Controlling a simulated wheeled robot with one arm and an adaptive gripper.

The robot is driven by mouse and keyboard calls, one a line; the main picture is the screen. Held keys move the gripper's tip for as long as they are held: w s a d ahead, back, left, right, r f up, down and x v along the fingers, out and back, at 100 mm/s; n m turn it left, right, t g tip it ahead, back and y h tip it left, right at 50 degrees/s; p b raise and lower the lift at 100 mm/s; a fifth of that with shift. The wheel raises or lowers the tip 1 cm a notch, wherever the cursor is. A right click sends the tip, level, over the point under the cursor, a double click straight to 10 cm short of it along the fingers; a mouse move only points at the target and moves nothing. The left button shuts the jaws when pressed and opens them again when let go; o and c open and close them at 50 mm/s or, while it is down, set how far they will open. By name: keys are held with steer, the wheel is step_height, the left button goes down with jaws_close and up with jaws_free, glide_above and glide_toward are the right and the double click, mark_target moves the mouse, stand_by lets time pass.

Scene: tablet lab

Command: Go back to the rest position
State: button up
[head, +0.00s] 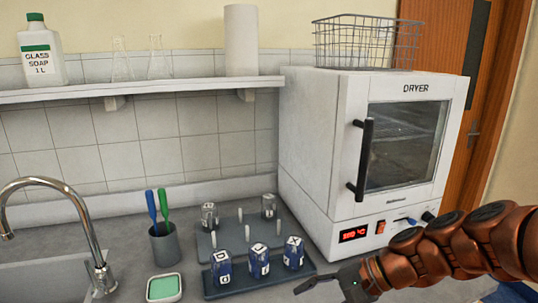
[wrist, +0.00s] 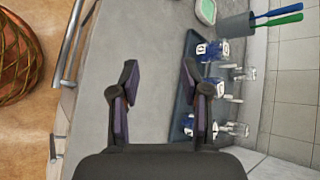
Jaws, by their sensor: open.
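My gripper (head: 318,280) is at the lower right in the head view, in front of the dryer and beside the right end of the peg tray (head: 236,286). The tray also shows in the wrist view, beside the right finger.
The closed white dryer (head: 318,130) with a wire basket (head: 366,42) on top stands at the right. A grey cup with brushes (head: 165,243), a green sponge dish (head: 164,288) and a tap (head: 88,235) are to the left. The wrist view shows bare counter (wrist: 150,40).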

steer(key=s+f+n+g+h, duration=0.1)
steer(key=s+f+n+h, duration=0.15)
steer(key=s, duration=0.35)
steer(key=s+f+n+g+h, duration=0.2)
steer(key=s+n+h, duration=0.1)
steer(key=s, duration=0.3)
steer(key=s+d+f+n+h, duration=0.1)
steer(key=s+d+n+h, duration=0.2)
steer(key=s+d, duration=0.6)
steer(key=shift+s+d+f+h, duration=0.15)
steer(key=shift+s+d+h, duration=0.2)
steer(key=shift+h, duration=0.6)
steer(key=shift+c, duration=0.4)
steer(key=shift+a, duration=0.1)
